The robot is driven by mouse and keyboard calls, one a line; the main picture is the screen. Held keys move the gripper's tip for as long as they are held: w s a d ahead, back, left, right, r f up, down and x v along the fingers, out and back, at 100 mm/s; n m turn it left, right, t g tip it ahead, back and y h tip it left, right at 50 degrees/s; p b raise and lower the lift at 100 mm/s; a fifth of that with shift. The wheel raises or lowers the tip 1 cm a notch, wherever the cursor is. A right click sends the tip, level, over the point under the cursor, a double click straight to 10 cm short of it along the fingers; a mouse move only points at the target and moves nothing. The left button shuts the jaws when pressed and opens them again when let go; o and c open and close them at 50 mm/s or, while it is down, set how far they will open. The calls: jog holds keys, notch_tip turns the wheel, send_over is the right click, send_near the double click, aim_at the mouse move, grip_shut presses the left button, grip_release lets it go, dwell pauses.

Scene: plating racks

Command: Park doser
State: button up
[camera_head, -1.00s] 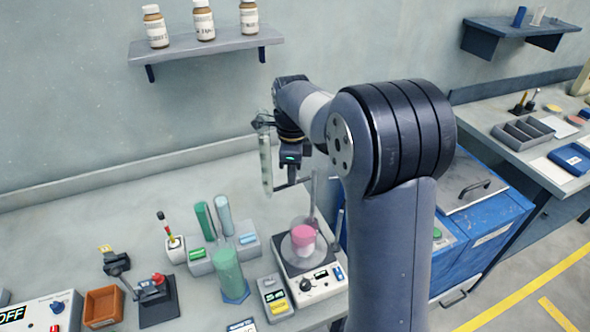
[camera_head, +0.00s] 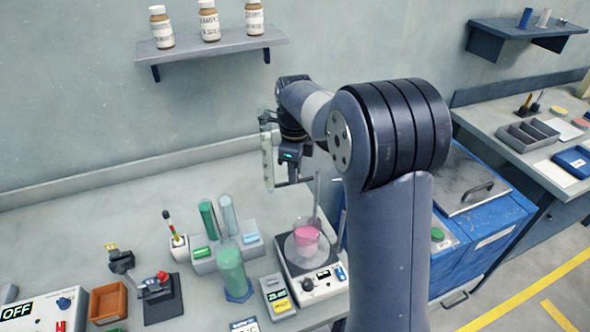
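The doser appears to be the tall, clear, graduated tube (camera_head: 268,160). It hangs upright above the bench, just left of my gripper (camera_head: 284,184), which seems shut on it. The fingers are small and partly hidden, so the exact contact is unclear. A beaker of pink liquid (camera_head: 306,240) stands on a white stirrer plate (camera_head: 322,285) below and to the right of the tube, with a rod rising beside it. No empty holder for the doser can be made out clearly.
A grey block (camera_head: 205,264) with green and pale blue cylinders and a green graduated cylinder (camera_head: 232,270) stand left of the stirrer. A small holder with a red-yellow stick (camera_head: 178,249), an orange bin (camera_head: 107,303) and a scale (camera_head: 277,295) are nearby. The rear bench is clear.

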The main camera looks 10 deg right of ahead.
jog(key=shift+o, duration=1.4)
notch_tip(320, 180, up, 11)
jog(key=b, duration=0.1)
jog(key=shift+f, duration=0.15)
jog(key=shift+f, duration=0.15)
notch_tip(320, 180, down, 10)
jog(key=shift+s+f+p, duration=0.1)
jog(key=shift+p, duration=0.45)
jog(key=shift+f, duration=0.25)
jog(key=shift+s, duration=0.1)
jog(key=shift+r, duration=0.15)
